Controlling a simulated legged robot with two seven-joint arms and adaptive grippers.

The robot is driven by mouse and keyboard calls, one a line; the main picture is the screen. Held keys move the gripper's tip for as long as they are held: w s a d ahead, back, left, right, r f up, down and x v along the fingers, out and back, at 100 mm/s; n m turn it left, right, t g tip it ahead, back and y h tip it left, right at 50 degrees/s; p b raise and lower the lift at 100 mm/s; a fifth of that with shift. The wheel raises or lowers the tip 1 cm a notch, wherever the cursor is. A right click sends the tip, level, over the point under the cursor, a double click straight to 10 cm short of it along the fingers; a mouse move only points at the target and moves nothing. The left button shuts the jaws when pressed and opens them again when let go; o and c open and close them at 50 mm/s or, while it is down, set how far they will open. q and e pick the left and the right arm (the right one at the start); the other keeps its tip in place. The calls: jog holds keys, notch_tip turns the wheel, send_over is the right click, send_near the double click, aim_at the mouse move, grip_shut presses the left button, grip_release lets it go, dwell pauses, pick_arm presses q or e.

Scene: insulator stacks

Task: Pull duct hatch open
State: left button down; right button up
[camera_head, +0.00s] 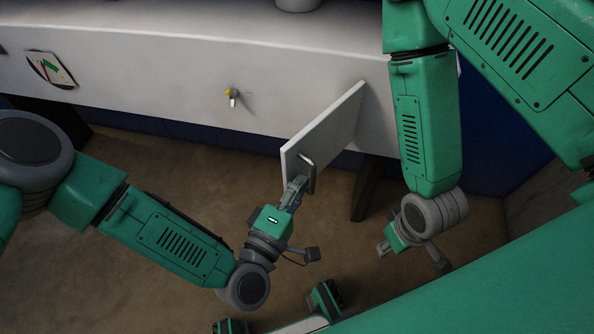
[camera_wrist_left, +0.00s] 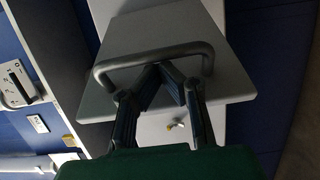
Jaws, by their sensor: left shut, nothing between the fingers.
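The duct hatch (camera_head: 328,128) is a flat pale panel with a grey bar handle (camera_head: 307,159). In the head view it stands swung out from the white duct (camera_head: 180,75), its far edge near the duct's face. My left gripper (camera_head: 299,181) is at the handle, shut and empty. In the left wrist view the hatch (camera_wrist_left: 170,25) is close, and the fingertips of my left gripper (camera_wrist_left: 160,70) meet just below the handle bar (camera_wrist_left: 150,53); I cannot tell if they touch it. My right gripper (camera_head: 384,248) hangs right of the hatch, partly hidden, its jaws too small to read.
A small yellow and silver latch (camera_head: 232,96) sits on the duct face left of the hatch. A dark leg (camera_head: 364,190) stands below the hatch. Brown floor (camera_head: 150,180) is open below the duct. My right arm is close to the hatch's right.

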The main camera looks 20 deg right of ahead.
pick_arm(q)
jog(key=s+d, duration=0.7)
jog(key=d, duration=0.1)
jog(key=shift+s, duration=0.15)
dwell(0.8)
jog(key=shift+d, duration=0.35)
